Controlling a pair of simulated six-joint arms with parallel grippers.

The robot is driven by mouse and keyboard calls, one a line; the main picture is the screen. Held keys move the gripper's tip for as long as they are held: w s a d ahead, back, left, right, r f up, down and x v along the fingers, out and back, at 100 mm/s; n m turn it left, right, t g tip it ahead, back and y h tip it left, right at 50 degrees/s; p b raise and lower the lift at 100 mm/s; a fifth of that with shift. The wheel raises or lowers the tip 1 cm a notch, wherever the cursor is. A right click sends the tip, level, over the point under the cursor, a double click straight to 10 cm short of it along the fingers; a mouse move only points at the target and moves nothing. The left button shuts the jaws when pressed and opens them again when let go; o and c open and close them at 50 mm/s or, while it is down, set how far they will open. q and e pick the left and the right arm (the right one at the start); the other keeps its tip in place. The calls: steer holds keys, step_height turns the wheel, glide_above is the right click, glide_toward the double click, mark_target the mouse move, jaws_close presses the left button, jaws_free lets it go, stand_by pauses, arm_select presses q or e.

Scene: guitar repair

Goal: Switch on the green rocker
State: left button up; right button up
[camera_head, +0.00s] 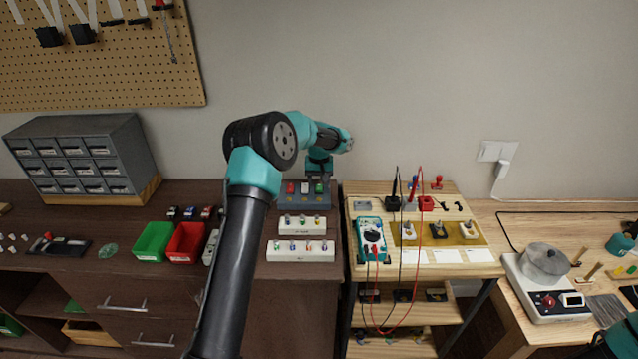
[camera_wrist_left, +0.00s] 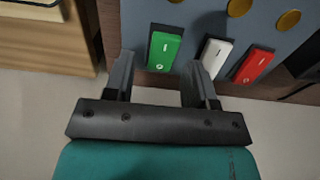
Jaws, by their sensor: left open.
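The green rocker (camera_wrist_left: 164,52) sits on a grey switch panel (camera_wrist_left: 205,22), left of a white rocker (camera_wrist_left: 214,58) and a red rocker (camera_wrist_left: 254,66) in the left wrist view. In the head view the green rocker (camera_head: 319,188) is at the right of the row. My left gripper (camera_wrist_left: 160,62) is open and empty, its fingers on either side of the green rocker in the picture. I cannot tell the height of the fingertips above the panel, or which way the green rocker is tilted.
Gold round parts (camera_wrist_left: 238,7) lie beyond the rockers. Two white strips with small coloured parts (camera_head: 303,225) stand in front of the panel. A blue multimeter (camera_head: 371,240) with red and black leads is to the right. Green (camera_head: 153,241) and red bins (camera_head: 187,243) are left.

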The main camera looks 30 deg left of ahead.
arm_select(q)
steer(key=shift+f, duration=0.3)
steer(key=shift+c, duration=0.4)
steer(key=c, duration=0.8)
steer(key=shift+c, duration=0.2)
steer(key=shift+s+d+r+t+y, duration=0.15)
steer(key=shift+t+y, duration=0.25)
steer(key=shift+t, duration=0.35)
steer(key=shift+s+t+y, duration=0.15)
steer(key=shift+t+y, duration=0.25)
steer(key=shift+t, duration=0.35)
steer(key=o, duration=0.9)
